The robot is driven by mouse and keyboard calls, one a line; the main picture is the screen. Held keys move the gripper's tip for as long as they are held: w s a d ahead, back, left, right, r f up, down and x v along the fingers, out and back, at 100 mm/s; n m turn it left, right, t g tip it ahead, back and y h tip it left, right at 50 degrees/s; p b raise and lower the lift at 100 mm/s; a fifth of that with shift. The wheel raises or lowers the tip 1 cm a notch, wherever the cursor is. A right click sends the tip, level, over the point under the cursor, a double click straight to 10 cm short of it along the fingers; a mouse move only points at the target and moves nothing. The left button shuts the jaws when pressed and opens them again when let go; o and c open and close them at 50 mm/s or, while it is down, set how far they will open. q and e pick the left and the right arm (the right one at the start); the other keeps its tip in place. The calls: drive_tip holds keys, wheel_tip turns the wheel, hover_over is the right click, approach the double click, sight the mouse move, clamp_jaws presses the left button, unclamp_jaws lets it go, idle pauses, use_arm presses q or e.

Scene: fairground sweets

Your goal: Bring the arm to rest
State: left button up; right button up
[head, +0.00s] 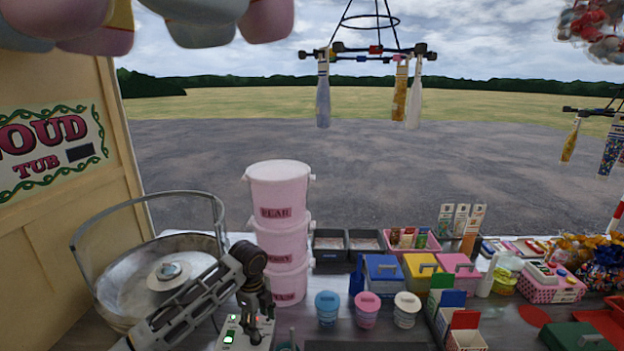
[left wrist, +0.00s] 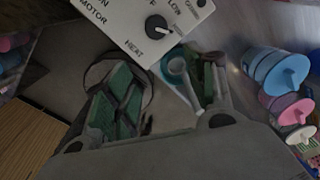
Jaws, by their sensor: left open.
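My left arm (head: 185,300) comes in from the lower left. My left gripper (head: 257,306) points down at the front of the counter, by a white control box (head: 229,336) with a lit green switch. In the left wrist view the gripper (left wrist: 163,88) is open, its two fingers apart, with nothing held between them. The control box (left wrist: 128,22), with a black heat knob, lies just beyond the fingertips there; I cannot tell whether they touch it. My right gripper is not in view.
A metal floss bowl (head: 150,275) with a clear guard stands left. Stacked pink tubs (head: 280,235) stand behind the gripper. Blue, pink and white lidded cups (head: 327,308) (head: 366,309) (head: 407,309) stand to its right. Coloured boxes (head: 383,274) crowd the counter further right. Bags hang from a rack above.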

use_arm(q)
drive_tip(key=s+d+f+n+t+h, duration=0.1)
drive_tip(key=s+d+f+n, duration=0.25)
drive_tip(key=s, duration=0.35)
drive_tip(key=s+d+f+n+t+h, duration=0.1)
drive_tip(key=s+d+f+n, duration=0.2)
drive_tip(key=s+n, duration=0.3)
drive_tip(key=s+a+r+n+t+y, duration=0.1)
drive_tip(key=s+a+n+y, duration=0.1)
drive_tip(key=s+a+n, duration=1.15)
drive_tip(key=s+f+m+g+b, duration=0.1)
drive_tip(key=s+f, duration=0.1)
drive_tip(key=f, duration=1.6)
drive_tip(key=s+f+m+b, duration=0.1)
drive_tip(key=s+f, duration=0.1)
drive_tip(key=f, duration=1.6)
drive_tip(key=s+a+f+b, duration=0.1)
drive_tip(key=s+a+f, duration=0.1)
drive_tip(key=s+f, duration=0.8)
drive_tip(key=s+a+f+g+b, duration=0.1)
drive_tip(key=s+a+f, duration=0.1)
drive_tip(key=s+f, duration=0.9)
drive_tip(key=shift+s, duration=0.6)
